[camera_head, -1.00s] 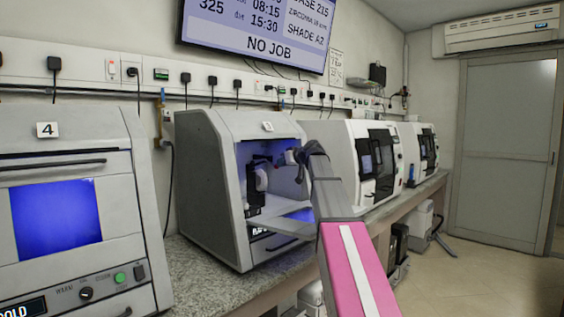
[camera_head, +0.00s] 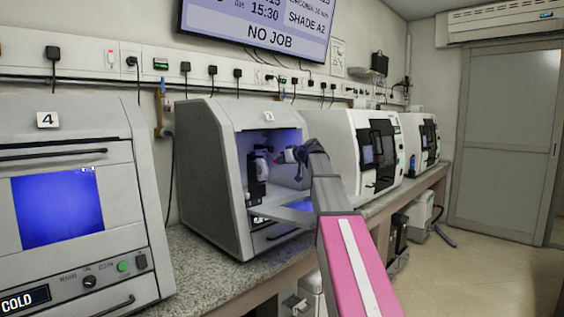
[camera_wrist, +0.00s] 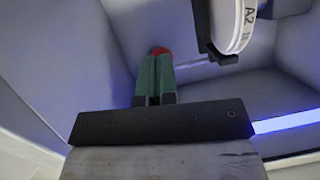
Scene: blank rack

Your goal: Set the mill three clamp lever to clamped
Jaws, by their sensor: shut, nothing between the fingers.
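Mill three (camera_head: 212,165) is a grey box with its front open and blue light inside. A pale blank disc (camera_head: 262,165) sits in a dark holder inside it. The disc, marked A2, also shows at the upper right in the wrist view (camera_wrist: 233,28). My gripper (camera_head: 281,157) reaches into the opening, to the right of the disc. In the wrist view, its green fingers (camera_wrist: 155,80) are together with nothing between them. A red tip (camera_wrist: 160,51), possibly the clamp lever's, shows just beyond the fingertips. Contact cannot be told, and the lever's position is unclear.
Unit four (camera_head: 60,150) stands at the left with a blue window. Two white mills (camera_head: 340,140) stand to the right along the speckled counter (camera_head: 200,265). Mill three's side walls and lower flap (camera_head: 287,213) surround the arm closely.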

